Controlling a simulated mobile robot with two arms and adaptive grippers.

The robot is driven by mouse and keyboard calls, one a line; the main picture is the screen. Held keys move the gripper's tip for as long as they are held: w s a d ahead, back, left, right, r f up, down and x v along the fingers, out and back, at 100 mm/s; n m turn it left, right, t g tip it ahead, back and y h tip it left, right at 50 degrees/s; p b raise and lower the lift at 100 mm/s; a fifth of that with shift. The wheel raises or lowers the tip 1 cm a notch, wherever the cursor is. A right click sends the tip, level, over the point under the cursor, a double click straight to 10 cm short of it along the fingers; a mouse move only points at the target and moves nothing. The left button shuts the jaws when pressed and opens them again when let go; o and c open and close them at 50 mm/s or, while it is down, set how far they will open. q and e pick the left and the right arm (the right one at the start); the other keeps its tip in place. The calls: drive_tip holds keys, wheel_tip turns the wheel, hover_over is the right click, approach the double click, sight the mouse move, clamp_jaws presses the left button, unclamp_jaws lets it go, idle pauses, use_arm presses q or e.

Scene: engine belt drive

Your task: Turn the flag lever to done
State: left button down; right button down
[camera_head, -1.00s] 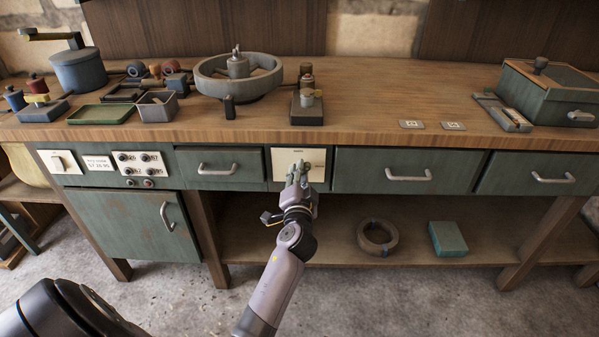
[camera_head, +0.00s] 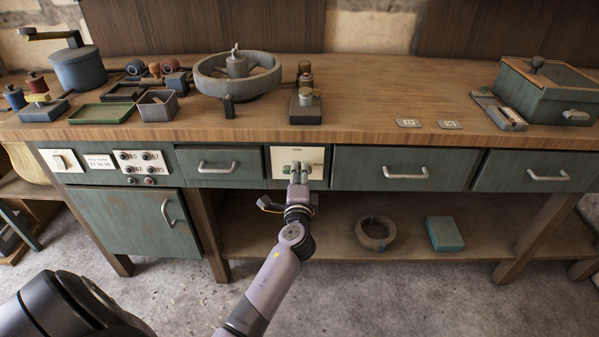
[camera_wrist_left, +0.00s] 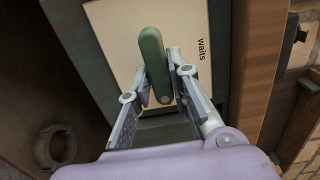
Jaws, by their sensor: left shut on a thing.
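The flag lever (camera_wrist_left: 153,62) is a green rounded bar on a cream panel (camera_wrist_left: 115,38) in the left wrist view. The word "waits" is printed on the panel, to the right of the lever. In the head view the panel (camera_head: 314,155) is set in the bench front between two drawers, and my gripper covers much of the lever. My left gripper (camera_head: 299,170) reaches the panel from below. In the left wrist view its two fingers (camera_wrist_left: 159,78) stand on either side of the lever's near end, shut on it.
Drawers with metal handles flank the panel, left (camera_head: 217,167) and right (camera_head: 403,172). The wooden bench top (camera_head: 390,90) overhangs above, with a pulley wheel (camera_head: 238,75) and several parts on it. A ring (camera_head: 375,234) and a green box (camera_head: 444,234) lie on the shelf below.

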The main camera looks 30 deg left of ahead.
use_arm(q)
drive_tip(key=shift+r, duration=0.1)
idle(0.4)
drive_tip(key=c, duration=1.5)
unclamp_jaws()
drive_tip(key=shift+w, duration=0.1)
drive_tip(key=shift+d, duration=0.1)
drive_tip(key=v, duration=1.2)
